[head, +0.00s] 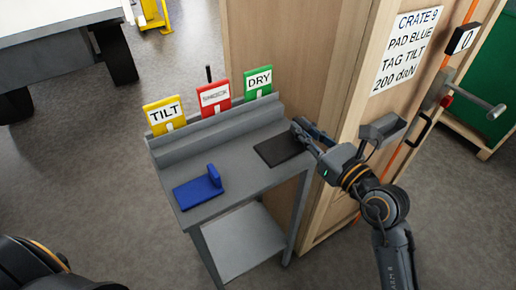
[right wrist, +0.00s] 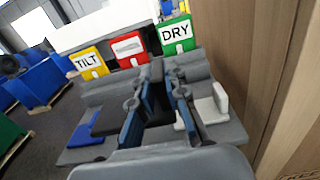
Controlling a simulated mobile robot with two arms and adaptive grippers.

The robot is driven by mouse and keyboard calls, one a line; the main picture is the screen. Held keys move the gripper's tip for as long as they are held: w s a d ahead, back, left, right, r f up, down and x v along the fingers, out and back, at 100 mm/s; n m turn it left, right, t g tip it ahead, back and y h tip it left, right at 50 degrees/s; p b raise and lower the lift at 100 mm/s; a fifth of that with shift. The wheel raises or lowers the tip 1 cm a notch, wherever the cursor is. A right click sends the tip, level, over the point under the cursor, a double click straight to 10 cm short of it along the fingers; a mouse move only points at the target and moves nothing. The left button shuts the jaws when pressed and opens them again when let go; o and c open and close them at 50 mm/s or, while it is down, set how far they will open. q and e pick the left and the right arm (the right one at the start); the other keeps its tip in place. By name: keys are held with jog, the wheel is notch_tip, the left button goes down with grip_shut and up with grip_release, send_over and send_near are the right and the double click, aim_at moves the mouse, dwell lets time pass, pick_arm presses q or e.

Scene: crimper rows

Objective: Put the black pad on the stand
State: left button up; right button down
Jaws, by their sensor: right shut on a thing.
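The black pad (head: 283,147) is at the right end of the grey stand's top (head: 235,170). It looks level, but I cannot tell whether it rests on the surface or is just above it. My right gripper (head: 303,133) is shut on the black pad at its right back side. In the right wrist view, the gripper's fingers (right wrist: 158,105) hide much of the pad, and a dark upright part (right wrist: 157,72) shows between them. My left gripper is not in view.
A blue pad (head: 198,193) with an upright tab lies left on the stand. A grey-white L-shaped piece (right wrist: 219,100) is right of the fingers. Yellow TILT (head: 164,115), red (head: 214,96) and green DRY (head: 258,82) tags line the back. A wooden crate (head: 345,150) rises close on the right.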

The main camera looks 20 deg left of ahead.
aim_at(282, 135)
jog(key=a, duration=0.1)
jog(key=a+f, duration=0.1)
jog(key=a, duration=0.2)
jog(key=shift+a+f+p, duration=0.35)
jog(key=shift+a, duration=0.05)
jog(key=a+f, duration=0.2)
jog(key=f, duration=0.1)
jog(key=a+f, duration=0.1)
jog(key=shift+w+f, duration=0.25)
jog(key=shift+w, duration=0.05)
jog(key=shift+a+f+b, duration=0.3)
jog(key=shift+a+f, duration=0.1)
jog(key=shift+f, duration=0.05)
jog(key=f, duration=0.3)
jog(key=shift+w+a+f, duration=0.1)
jog(key=shift+a+f, duration=0.2)
jog(key=shift+f, duration=0.05)
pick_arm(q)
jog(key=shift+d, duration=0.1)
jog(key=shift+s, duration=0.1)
pick_arm(e)
jog(key=shift+f+b, duration=0.15)
jog(key=shift+b, duration=0.2)
jog(key=c, duration=1.4)
grip_release()
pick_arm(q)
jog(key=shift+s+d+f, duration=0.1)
pick_arm(e)
jog(key=shift+o, duration=0.2)
